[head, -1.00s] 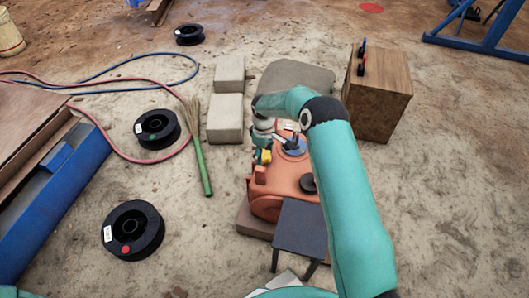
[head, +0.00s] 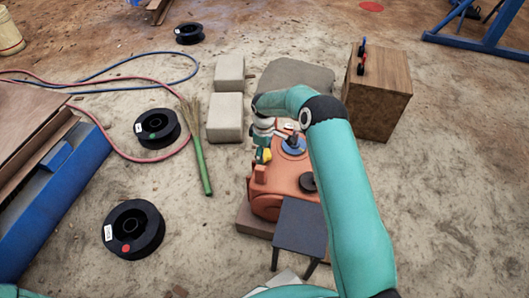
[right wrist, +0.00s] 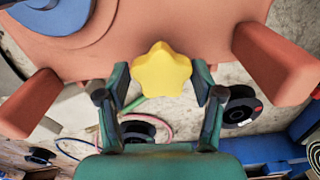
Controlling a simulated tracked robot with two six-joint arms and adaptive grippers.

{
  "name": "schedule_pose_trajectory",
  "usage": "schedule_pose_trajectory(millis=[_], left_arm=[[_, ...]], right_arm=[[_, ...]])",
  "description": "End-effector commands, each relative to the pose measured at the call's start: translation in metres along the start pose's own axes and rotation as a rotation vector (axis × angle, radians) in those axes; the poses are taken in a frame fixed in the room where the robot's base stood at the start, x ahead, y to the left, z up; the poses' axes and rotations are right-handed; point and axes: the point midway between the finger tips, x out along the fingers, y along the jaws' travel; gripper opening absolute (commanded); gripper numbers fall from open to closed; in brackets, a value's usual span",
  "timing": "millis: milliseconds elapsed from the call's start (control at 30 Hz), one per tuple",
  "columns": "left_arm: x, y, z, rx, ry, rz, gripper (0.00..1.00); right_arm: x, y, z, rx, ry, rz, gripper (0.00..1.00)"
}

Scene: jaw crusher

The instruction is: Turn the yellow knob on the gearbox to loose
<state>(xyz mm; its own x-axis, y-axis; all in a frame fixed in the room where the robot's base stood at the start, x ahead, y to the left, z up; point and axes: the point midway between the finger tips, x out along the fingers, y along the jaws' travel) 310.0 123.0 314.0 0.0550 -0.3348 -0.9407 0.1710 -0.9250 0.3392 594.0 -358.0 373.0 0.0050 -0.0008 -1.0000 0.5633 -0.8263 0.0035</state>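The gearbox (head: 283,194) is an orange housing on the ground in the middle of the head view. The yellow knob (head: 267,155) is at its left side, partly covered by my right gripper (head: 261,153). In the right wrist view the star-shaped yellow knob (right wrist: 161,70) sits between the two fingertips of my right gripper (right wrist: 162,82). One finger is close against each side, so it looks shut on the knob. Two orange lugs (right wrist: 30,103) flank it. No label or mark for loose is readable. My left gripper is not in view.
A blue disc with a peg (head: 293,146) and a black round part (head: 308,182) are on the gearbox top. A dark stool (head: 300,226) stands in front. A wooden block (head: 378,98), grey blocks (head: 225,118) and a green-handled broom (head: 202,165) surround it.

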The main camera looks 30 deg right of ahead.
Motion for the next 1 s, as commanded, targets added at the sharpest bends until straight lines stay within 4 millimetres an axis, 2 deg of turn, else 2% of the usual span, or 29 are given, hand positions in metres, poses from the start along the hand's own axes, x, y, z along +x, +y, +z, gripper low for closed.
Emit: schedule_pose_trajectory(millis=[467,667,1000], left_arm=[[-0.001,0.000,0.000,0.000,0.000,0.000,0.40],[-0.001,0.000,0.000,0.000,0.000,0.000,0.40],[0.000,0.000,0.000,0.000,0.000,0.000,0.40]], right_arm=[[-0.004,-0.001,0.001,0.000,-0.003,-0.002,0.82],[-0.030,0.000,0.000,0.001,-0.001,-0.001,0.82],[-0.096,0.000,-0.001,0.000,-0.001,-0.001,0.82]])
